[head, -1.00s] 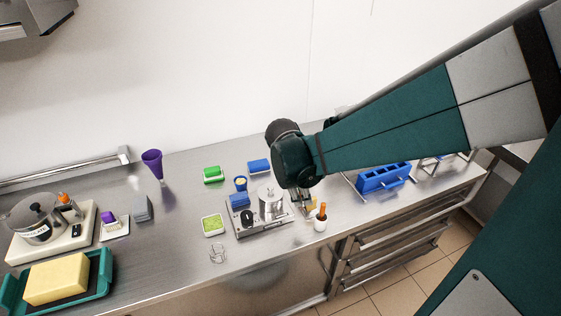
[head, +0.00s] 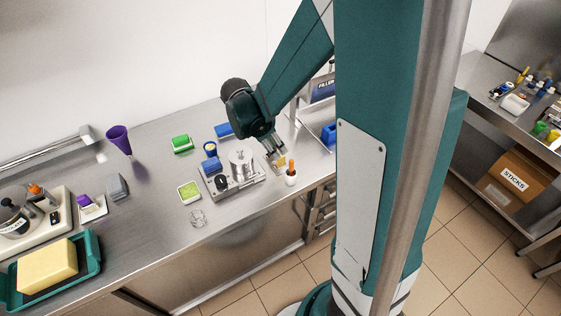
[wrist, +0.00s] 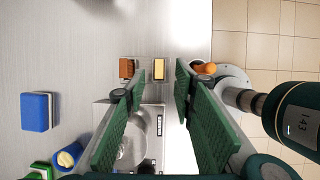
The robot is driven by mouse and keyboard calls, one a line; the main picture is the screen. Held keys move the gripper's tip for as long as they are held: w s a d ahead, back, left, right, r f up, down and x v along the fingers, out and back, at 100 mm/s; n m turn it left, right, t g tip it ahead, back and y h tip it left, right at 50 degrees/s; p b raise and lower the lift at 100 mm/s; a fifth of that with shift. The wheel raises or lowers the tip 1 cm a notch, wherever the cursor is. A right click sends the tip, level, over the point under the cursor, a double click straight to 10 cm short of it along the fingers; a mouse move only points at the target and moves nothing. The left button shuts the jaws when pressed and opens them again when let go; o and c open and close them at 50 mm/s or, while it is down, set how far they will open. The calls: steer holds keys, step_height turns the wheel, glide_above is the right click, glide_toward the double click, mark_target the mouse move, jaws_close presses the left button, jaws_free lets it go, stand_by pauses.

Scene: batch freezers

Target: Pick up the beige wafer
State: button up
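The beige wafer (wrist: 159,69) is a small pale yellow rectangle on the steel counter in the wrist view, edged in dark. In the head view a small beige patch, probably the wafer (head: 281,162), shows beside my fingertips. My gripper (wrist: 160,75) is open, with a green-padded finger on either side of the wafer in the picture. The wafer appears below the fingertips, with no visible contact; the exact height is unclear. My gripper also shows in the head view (head: 272,154), pointing down at the counter.
A brown block (wrist: 127,68) lies just left of the wafer. An orange-handled tool (head: 291,165) stands in a white cup (head: 291,179) close to the right. A steel device (head: 218,186) stands to the left. The counter's front edge is close by.

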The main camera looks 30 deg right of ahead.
mark_target(281, 162)
steer(key=shift+x, duration=1.3)
steer(key=shift+f, duration=0.2)
steer(key=shift+x, duration=2.45)
steer(key=shift+w+a, duration=0.1)
steer(key=shift+a, duration=0.05)
steer(key=shift+c, duration=0.6)
steer(key=c, duration=0.7)
